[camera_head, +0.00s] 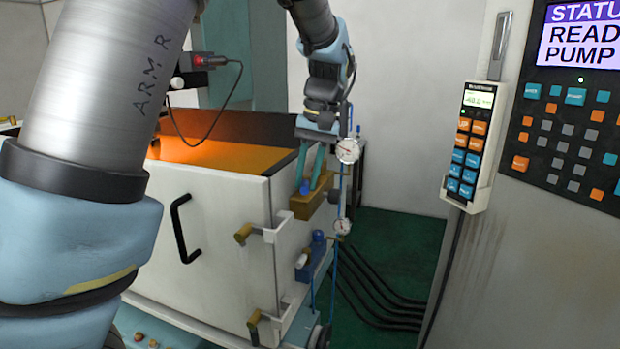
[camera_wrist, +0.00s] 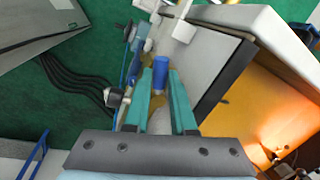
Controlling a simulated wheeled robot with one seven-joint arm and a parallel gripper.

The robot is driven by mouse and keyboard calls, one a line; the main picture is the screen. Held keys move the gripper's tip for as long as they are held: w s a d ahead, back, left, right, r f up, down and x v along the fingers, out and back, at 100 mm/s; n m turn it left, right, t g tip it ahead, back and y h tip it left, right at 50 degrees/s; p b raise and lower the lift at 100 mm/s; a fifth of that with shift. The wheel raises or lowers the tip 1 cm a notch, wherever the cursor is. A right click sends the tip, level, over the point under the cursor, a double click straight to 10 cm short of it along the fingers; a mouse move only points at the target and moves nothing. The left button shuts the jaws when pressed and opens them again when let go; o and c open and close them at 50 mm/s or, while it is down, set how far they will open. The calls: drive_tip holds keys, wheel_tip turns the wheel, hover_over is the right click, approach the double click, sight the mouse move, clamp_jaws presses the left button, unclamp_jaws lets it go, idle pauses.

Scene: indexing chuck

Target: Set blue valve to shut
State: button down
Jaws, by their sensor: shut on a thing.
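My gripper (camera_head: 313,180) reaches down beside the right side of the white cabinet. Its two teal fingers are shut on the blue valve (camera_head: 305,188), whose blue handle stands on a brass-coloured body (camera_head: 312,206). In the wrist view, the blue valve handle (camera_wrist: 160,76) sits between the fingertips of my gripper (camera_wrist: 160,88). The fingers hide part of the handle, and I cannot read any position mark on it.
The white cabinet (camera_head: 225,205) has a black door handle (camera_head: 181,228) and an orange-lit interior. A second blue fitting (camera_head: 318,239) is below the valve. Gauges (camera_head: 347,150) hang on blue tubing nearby. Black hoses (camera_head: 375,295) cross the green floor. A pendant (camera_head: 473,140) hangs at right.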

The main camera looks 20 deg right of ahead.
drive_tip(key=shift+w+a+m+t+b, duration=0.2)
drive_tip(key=shift+a+m, duration=0.1)
drive_tip(key=shift+m, duration=0.7)
drive_tip(key=shift+w+a+m+t+b, duration=0.1)
drive_tip(key=shift+a+m+t+b, duration=0.15)
drive_tip(key=shift+m, duration=0.75)
drive_tip(key=c, duration=0.8)
unclamp_jaws()
drive_tip(key=shift+o, duration=0.2)
drive_tip(key=shift+a, duration=0.1)
